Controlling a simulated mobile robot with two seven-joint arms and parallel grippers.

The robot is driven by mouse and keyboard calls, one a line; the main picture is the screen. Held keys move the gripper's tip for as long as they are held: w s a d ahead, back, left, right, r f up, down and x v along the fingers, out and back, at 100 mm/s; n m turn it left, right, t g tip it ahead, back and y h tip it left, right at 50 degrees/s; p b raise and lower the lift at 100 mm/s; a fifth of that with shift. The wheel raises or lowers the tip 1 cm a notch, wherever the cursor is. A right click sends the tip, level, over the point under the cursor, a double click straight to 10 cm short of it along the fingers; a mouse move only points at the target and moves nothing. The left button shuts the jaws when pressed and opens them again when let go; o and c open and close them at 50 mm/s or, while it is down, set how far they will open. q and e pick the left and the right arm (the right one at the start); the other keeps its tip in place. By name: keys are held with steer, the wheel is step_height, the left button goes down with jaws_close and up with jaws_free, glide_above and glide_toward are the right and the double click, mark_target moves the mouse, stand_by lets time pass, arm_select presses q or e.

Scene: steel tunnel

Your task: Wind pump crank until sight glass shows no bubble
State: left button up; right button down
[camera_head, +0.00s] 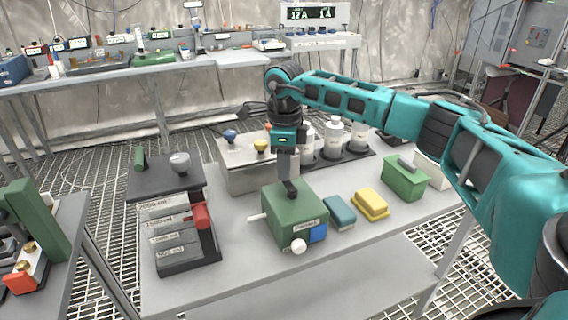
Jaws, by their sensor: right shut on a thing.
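A green box (294,215) with a blue panel, a white knob (299,246), a white rod on its left side and a black top handle (291,189) stands on the grey table. My right gripper (289,180) comes down from above and is shut on the black handle. To the left stands a dark-topped unit (160,181) with labelled strips, a grey ball knob (180,163), a green grip (140,158) and a red handle (201,216). I cannot tell which part is the pump crank or sight glass. No bubble can be made out. My left gripper is out of view.
A teal sponge-like block (340,213), a yellow block (371,204) and a green case (404,178) lie to the right. Behind are a grey box (238,178) with blue and yellow knobs and white bottles (333,138) in a dark rack. The table's front right is clear.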

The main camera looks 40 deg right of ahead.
steer(key=c, duration=1)
jaws_free()
steer(key=shift+o, duration=0.2)
step_height(320, 180, up, 13)
steer(key=p, duration=0.1)
